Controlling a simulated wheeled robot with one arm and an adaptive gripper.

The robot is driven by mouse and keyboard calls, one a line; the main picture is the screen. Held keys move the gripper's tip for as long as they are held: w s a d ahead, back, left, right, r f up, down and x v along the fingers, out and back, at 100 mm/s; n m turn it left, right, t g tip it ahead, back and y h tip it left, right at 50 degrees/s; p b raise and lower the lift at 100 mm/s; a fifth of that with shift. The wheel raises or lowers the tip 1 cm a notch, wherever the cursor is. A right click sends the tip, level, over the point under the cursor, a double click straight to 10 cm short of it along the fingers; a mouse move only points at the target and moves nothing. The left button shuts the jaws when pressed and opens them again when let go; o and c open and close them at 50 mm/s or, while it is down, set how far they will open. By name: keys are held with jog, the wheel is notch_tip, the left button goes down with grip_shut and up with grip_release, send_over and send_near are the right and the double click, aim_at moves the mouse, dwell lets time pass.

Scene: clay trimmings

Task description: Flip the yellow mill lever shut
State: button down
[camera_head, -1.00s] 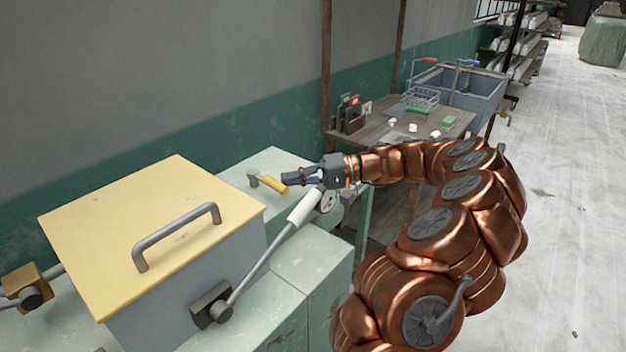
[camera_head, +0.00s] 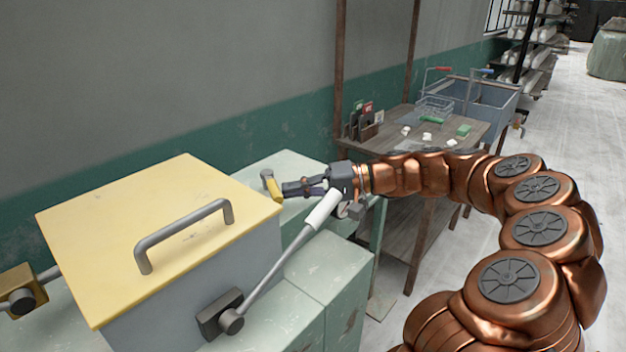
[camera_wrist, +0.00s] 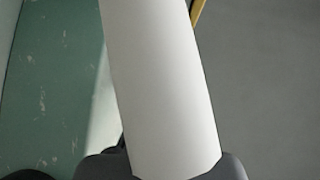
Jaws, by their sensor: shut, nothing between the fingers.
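The yellow mill lever (camera_head: 273,187) is a short yellow handle on a grey pivot, on the pale green cabinet top behind the yellow-lidded box. It points toward the viewer. My gripper (camera_head: 287,188) is shut and empty, reaching in from the right. Its fingertips are at the lever's right side; I cannot tell whether they touch. Dark gripper parts show at the bottom.
The long lever with the white grip (camera_head: 323,209) rises from the box's side and passes in front of my gripper. The yellow lid (camera_head: 130,215) with a grey handle is left. A wooden table (camera_head: 470,124) with small items stands behind, with open floor at right.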

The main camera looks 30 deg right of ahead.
jog(key=shift+d, duration=0.15)
jog(key=v, duration=1.1)
jog(key=shift+s+d, duration=0.3)
